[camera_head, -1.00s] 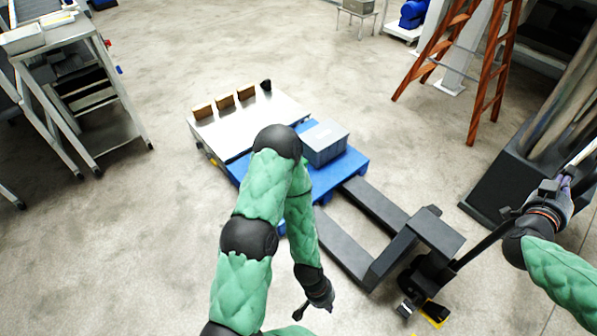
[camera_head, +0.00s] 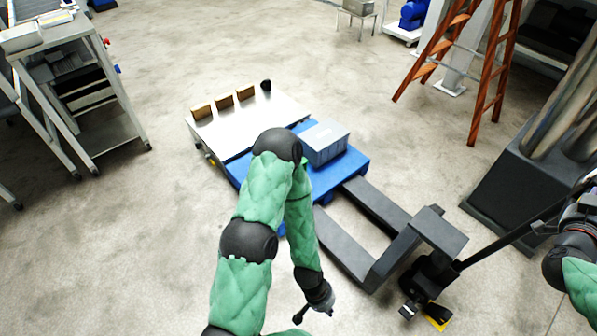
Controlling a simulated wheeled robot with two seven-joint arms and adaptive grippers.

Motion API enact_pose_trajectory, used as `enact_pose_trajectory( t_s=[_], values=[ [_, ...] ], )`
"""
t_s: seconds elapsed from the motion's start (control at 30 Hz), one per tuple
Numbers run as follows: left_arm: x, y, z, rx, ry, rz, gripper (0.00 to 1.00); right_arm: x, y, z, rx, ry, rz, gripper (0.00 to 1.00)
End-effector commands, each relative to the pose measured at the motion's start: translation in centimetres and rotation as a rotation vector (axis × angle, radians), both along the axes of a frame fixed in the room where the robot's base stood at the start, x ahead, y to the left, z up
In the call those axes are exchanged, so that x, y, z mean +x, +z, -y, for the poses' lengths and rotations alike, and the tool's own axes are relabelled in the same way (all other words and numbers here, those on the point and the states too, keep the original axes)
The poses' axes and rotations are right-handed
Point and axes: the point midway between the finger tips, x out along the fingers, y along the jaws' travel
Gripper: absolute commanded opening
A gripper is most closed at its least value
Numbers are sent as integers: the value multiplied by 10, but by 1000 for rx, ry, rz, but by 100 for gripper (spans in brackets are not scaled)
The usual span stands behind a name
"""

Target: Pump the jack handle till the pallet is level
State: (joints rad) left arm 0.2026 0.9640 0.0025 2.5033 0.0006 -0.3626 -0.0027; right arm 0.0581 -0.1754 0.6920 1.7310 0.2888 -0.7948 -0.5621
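The black pallet jack (camera_head: 436,232) stands at lower right, its forks (camera_head: 375,206) running under the blue pallet (camera_head: 350,171). A metal platform (camera_head: 245,124) with several brown blocks sits at the pallet's far left end. A grey box (camera_head: 325,144) stands on the pallet. Whether the pallet is level is hard to tell. The jack handle (camera_head: 510,238) slants up to the right edge. My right gripper (camera_head: 577,214) is on its upper end, partly cut off by the frame, and appears closed around it. My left gripper (camera_head: 314,312) hangs empty left of the jack, fingers apart.
A grey machine base (camera_head: 510,188) with large pipes stands close behind the handle. A wooden ladder (camera_head: 489,85) is at upper right. A metal rack (camera_head: 100,90) stands at left. The concrete floor around the pallet is clear.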

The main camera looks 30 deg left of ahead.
Motion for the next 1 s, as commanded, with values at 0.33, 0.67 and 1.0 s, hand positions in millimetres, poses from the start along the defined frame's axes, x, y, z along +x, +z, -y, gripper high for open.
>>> enact_pose_trajectory(
  t_s=[0.33, 0.67, 1.0],
  values=[
    [0, -22, 0, 0, 0, 0, 0, -8, -5, 29, -1, -9, 7, 0],
    [0, -42, 0, 0, 0, 0, 0, -16, -8, 57, -1, -3, 2, 0],
    [0, -50, 0, 0, 0, 1, 0, -18, -11, 64, 0, -4, 4, 0]
  ],
)
